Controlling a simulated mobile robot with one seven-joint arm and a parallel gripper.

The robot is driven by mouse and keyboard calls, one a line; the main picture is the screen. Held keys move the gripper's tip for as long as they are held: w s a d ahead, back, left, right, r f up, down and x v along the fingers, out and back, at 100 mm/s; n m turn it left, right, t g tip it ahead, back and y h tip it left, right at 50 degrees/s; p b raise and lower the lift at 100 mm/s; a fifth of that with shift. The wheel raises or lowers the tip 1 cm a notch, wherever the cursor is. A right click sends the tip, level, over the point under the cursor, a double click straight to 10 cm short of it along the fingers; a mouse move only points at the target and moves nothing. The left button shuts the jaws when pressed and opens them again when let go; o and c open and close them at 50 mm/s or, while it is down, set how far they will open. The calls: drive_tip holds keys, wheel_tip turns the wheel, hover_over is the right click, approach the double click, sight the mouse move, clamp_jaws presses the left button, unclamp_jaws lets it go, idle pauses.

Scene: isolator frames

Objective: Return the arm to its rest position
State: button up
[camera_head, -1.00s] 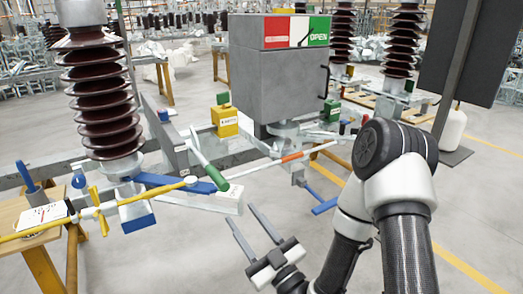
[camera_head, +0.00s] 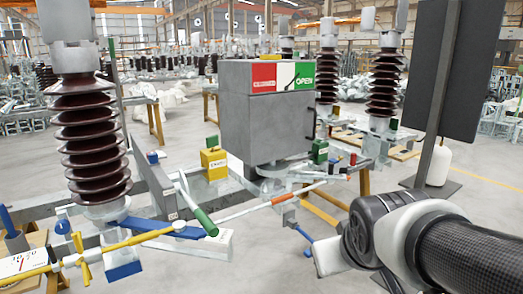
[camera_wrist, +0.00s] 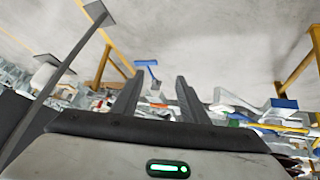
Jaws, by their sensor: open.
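My arm shows at the lower right of the head view, with a carbon-patterned link and a dark joint in front of the frame. My gripper is out of the head view. In the wrist view my gripper (camera_wrist: 156,100) has its two dark fingers spread apart with nothing between them. Beyond the fingers are the floor and the blurred, upturned isolator frame. I see no contact between the fingers and anything else.
The grey drive box (camera_head: 268,115) with a red and green label stands on the frame. A brown ribbed insulator (camera_head: 95,140) is at left; a green-ended lever (camera_head: 198,205) is near it. A dark panel on a post (camera_head: 450,70) stands close behind my arm.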

drive_tip(key=s+r+m+g+p, duration=0.2)
drive_tip(key=s+r, duration=0.2)
drive_tip(key=s, duration=0.5)
drive_tip(key=shift+s+a+y, duration=0.3)
drive_tip(key=shift+s+a, duration=0.05)
wheel_tip(320, 180, up, 25)
drive_tip(key=p, duration=2.5)
drive_tip(key=shift+w+r+p, duration=0.15)
drive_tip(key=shift+p, duration=0.2)
drive_tip(key=shift+c, duration=0.2)
drive_tip(key=shift+r, duration=0.1)
drive_tip(key=shift+c, duration=0.9)
